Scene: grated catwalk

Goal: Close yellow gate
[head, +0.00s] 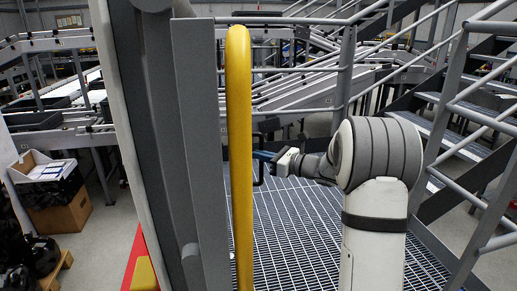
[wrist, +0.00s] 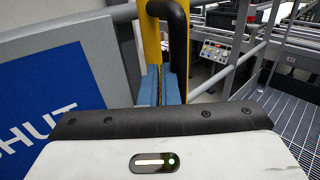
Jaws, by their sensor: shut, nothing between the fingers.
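The yellow gate (head: 238,150) shows in the head view as a tall yellow tube, seen nearly edge-on, beside upright grey panels. In the wrist view its yellow upright (wrist: 152,35) stands ahead, with a black bar handle (wrist: 179,40) on its right. My gripper (head: 262,156) is just right of the yellow tube, partly hidden by it in the head view. Its blue fingers (wrist: 160,84) are shut and empty, low in front of the upright and handle. Whether they touch the gate, I cannot tell.
A grey panel with a blue sign (wrist: 45,105) reading "SHUT", partly cut off, fills the left of the wrist view. Grated floor (head: 305,235) lies beyond the gate. Stairs with grey railings (head: 470,110) rise at right. A cardboard box (head: 62,212) stands far left.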

